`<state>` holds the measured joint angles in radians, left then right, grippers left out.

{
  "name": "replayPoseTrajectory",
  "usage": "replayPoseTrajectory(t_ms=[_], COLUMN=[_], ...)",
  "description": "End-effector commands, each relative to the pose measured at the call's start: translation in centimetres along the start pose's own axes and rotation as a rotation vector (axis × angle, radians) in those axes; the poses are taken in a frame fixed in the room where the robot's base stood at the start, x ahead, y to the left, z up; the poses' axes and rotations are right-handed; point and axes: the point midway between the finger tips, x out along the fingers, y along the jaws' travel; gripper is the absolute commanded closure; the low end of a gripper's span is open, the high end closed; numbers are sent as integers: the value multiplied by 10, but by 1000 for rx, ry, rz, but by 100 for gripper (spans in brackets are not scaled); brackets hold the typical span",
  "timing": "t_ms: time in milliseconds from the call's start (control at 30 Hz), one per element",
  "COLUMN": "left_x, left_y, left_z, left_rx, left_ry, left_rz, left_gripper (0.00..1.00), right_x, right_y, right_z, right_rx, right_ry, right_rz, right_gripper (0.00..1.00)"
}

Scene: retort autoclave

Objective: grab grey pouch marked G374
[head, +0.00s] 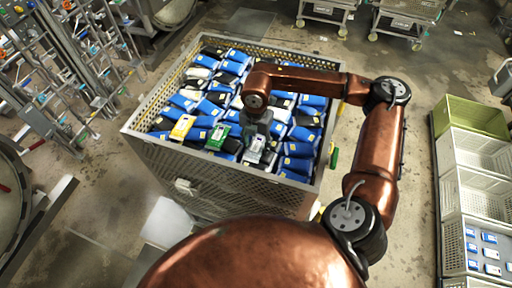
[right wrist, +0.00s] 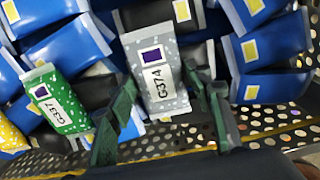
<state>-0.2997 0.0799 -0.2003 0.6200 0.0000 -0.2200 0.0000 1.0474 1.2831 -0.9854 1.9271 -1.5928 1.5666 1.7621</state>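The grey pouch (right wrist: 158,62) marked G374 lies on top of the pouch pile, its label and purple square facing up in the right wrist view. It also shows in the head view (head: 253,149), just below my right gripper (head: 258,127). In the right wrist view the two fingers of this gripper (right wrist: 160,84) are spread, one on each side of the pouch's near part. Whether they touch it I cannot tell. My left gripper is not in view.
A green pouch (right wrist: 58,98) marked G337 lies left of the grey one, with a yellow pouch (head: 182,127) farther left. Blue and black pouches fill the perforated metal basket (head: 225,183), whose near wall is close. White crates (head: 470,190) stand at right.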

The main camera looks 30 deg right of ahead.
Motion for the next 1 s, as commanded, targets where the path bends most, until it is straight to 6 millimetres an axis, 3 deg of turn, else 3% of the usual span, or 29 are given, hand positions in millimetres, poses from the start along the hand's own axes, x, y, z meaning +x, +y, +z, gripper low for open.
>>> replayPoseTrajectory(t_ms=[400,767,1000], left_x=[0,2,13], left_y=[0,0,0], left_z=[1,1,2], left_rx=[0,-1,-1], left_ry=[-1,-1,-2], left_rz=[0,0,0], left_gripper=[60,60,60], right_x=[0,-6,-36], right_y=[0,0,-2], right_z=[0,0,-3], right_rx=[0,0,-2], right_ry=[0,-1,-3], right_rz=[1,1,4], right_gripper=[83,83,83])
